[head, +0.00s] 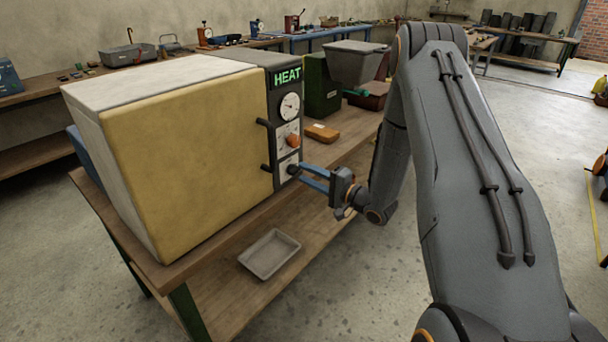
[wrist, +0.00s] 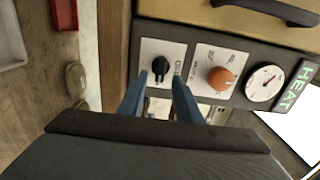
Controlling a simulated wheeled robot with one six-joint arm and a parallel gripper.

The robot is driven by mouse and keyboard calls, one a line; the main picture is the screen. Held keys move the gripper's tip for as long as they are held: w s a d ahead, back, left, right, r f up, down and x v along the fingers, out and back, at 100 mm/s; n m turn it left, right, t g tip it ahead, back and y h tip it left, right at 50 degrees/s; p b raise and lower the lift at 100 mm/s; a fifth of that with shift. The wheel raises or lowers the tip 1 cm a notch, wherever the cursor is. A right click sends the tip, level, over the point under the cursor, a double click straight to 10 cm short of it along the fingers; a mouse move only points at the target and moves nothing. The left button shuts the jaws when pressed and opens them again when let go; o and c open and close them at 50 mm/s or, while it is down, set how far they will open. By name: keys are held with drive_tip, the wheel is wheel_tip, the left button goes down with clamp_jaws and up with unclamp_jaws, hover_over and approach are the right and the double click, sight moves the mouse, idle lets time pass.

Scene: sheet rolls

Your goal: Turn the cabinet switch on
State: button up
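The cabinet (head: 190,155) stands on a wooden workbench with its tan door closed. Its dark side panel carries a green HEAT sign (head: 287,76), a white dial gauge (head: 290,106) and an orange knob (head: 293,140). The black switch (wrist: 160,66) sits on a white plate at the panel's end, its pointer lengthwise. In the wrist view my gripper (wrist: 160,80) is open, with one blue finger on each side of the switch's near end. The head view shows my gripper (head: 303,172) close to the panel; contact with the switch cannot be told.
An orange-brown box (head: 322,132) lies on the bench beside the panel. A green bin (head: 319,90) and a grey bin (head: 356,62) stand behind it. A grey tray (head: 270,254) is on the lower shelf. Black handles (head: 266,145) stick out near the panel. Open floor lies in front.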

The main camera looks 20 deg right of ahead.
drive_tip(key=b+v, duration=0.1)
drive_tip(key=v, duration=0.5)
drive_tip(key=shift+d, duration=0.1)
